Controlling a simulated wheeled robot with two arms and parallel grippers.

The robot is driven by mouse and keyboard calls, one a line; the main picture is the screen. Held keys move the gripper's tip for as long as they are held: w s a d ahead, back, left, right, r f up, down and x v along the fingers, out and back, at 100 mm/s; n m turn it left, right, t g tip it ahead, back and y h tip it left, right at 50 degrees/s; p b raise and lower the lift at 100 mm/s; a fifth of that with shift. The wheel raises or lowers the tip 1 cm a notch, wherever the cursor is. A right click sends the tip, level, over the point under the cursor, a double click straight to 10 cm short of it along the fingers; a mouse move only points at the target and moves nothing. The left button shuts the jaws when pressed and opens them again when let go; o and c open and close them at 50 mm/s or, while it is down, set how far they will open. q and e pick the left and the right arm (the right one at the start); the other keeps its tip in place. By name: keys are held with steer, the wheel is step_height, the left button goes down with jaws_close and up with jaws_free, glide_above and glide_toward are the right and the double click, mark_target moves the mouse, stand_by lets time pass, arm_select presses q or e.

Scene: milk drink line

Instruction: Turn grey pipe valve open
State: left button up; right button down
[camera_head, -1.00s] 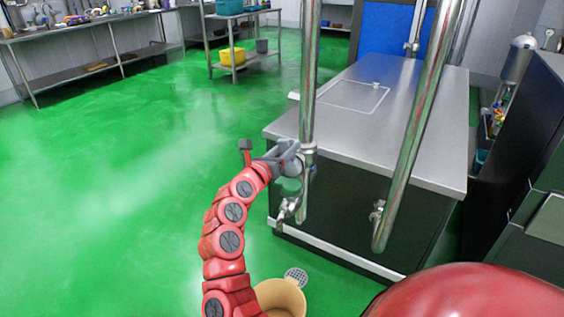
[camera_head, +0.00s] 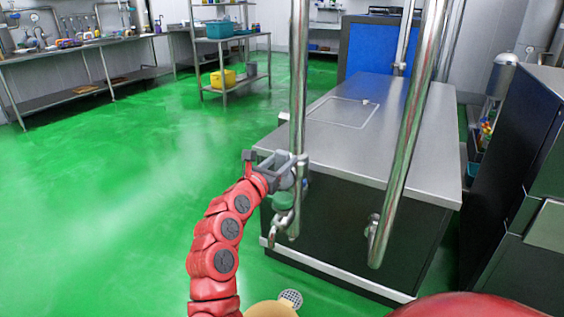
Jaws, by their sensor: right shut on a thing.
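A shiny vertical pipe (camera_head: 298,85) stands in front of the steel-topped counter. The grey valve (camera_head: 299,172) sits low on this pipe. A green round part (camera_head: 283,201) and a metal spout (camera_head: 281,225) are just below the gripper. My left gripper is not in view.
A second, thicker slanted pipe (camera_head: 408,135) stands to the right. The steel counter (camera_head: 375,150) is right behind both pipes. The green floor at left is clear.

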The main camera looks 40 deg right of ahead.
steer(key=shift+c, duration=1.8)
jaws_free()
steer(key=shift+a, duration=0.1)
steer(key=v, duration=1.7)
steer(key=shift+a+p, duration=0.15)
steer(key=shift+p, duration=0.3)
